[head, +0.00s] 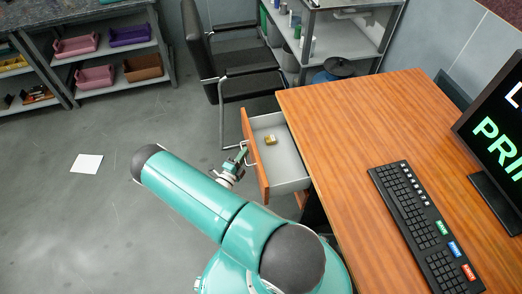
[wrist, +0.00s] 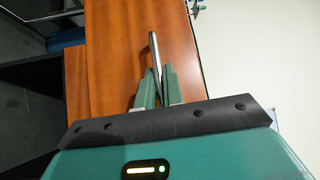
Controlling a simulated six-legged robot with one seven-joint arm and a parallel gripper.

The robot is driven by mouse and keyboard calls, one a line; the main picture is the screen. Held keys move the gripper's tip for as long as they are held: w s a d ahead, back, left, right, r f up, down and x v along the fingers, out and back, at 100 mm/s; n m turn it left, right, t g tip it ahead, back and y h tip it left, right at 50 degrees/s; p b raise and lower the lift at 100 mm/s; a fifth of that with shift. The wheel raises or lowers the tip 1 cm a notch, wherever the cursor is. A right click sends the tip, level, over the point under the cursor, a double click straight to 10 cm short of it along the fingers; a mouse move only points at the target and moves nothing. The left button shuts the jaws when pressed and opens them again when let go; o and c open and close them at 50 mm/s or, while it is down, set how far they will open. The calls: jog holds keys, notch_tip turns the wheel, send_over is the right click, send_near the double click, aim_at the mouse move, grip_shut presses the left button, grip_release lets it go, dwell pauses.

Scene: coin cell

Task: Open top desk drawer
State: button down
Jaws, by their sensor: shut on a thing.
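The top desk drawer (head: 290,178) stands pulled out from the left side of the wooden desk (head: 340,120). Its wooden front faces left, and a small yellowish item (head: 270,140) lies inside on the grey bottom. My gripper (head: 241,150) is at the drawer front, shut on the metal handle. In the wrist view my gripper (wrist: 157,78) has its two green fingers closed around the handle bar (wrist: 154,48), against the wooden drawer front (wrist: 120,60). Part of the handle is hidden by the fingers.
A black chair (head: 240,70) stands behind the drawer. A keyboard (head: 425,225) and a monitor (head: 495,130) are on the desk. Shelves with bins (head: 95,45) stand at the back left. The floor left of the drawer is clear except for a white sheet (head: 87,164).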

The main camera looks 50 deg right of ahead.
jog(key=w+a, duration=0.3)
jog(key=a, duration=0.2)
jog(key=shift+w+a, duration=0.2)
jog(key=shift+a, duration=0.2)
jog(key=c, duration=1.5)
grip_release()
jog(key=shift+a, duration=0.1)
jog(key=v, duration=1.3)
jog(key=shift+s+a, duration=0.1)
jog(key=shift+a, duration=0.2)
jog(key=shift+r, duration=0.1)
